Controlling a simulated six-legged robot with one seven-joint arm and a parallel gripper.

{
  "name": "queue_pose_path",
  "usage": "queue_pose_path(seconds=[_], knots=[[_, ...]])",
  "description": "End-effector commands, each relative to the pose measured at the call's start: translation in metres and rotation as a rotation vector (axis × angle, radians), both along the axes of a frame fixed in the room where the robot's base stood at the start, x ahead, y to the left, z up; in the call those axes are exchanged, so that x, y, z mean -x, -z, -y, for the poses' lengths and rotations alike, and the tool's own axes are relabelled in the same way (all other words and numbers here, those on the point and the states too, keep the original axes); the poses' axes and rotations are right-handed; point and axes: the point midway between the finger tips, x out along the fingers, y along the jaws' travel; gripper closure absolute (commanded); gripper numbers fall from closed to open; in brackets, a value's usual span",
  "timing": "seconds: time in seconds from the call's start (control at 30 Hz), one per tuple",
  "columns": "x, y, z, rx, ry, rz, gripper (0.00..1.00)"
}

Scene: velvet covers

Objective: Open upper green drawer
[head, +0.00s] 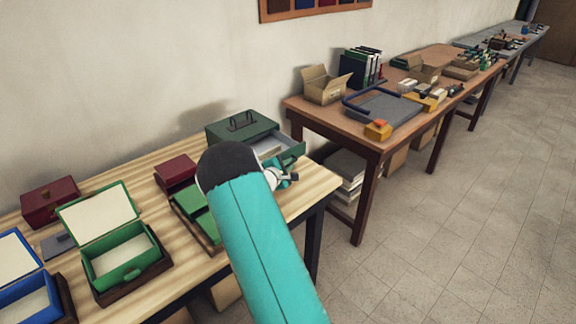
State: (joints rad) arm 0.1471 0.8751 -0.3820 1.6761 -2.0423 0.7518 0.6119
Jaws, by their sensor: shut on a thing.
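A dark green cabinet (238,125) with a carrying handle on top stands at the back right of the striped wooden table. Its upper green drawer (289,149) is pulled partly out to the right, with pale contents showing inside. My gripper (287,174) is at the drawer's front, shut on it. My teal arm and its dark joint hide the lower part of the cabinet. The exact grip on the drawer's front or handle is too small to make out.
A green box (121,257) with its lid open, a blue box (27,293), red boxes (50,203) and a green case (192,206) stand on the striped table (155,300). A brown workbench (352,132) with cartons and tools is behind right. The floor at right is clear.

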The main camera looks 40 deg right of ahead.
Motion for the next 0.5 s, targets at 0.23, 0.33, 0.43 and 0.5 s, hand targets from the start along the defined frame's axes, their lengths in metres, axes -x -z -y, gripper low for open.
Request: queue_pose_path(seconds=[0.23,0.33,0.43,0.5], knots=[[-0.0043,-0.0004,-0.0027,-0.001,-0.005,0.003,1.00],[-0.0050,-0.0005,-0.0027,-0.001,-0.005,0.003,1.00],[-0.0052,-0.0004,-0.0027,-0.002,-0.005,0.003,0.83],[-0.0048,-0.0004,-0.0023,-0.001,-0.004,0.003,0.82]])
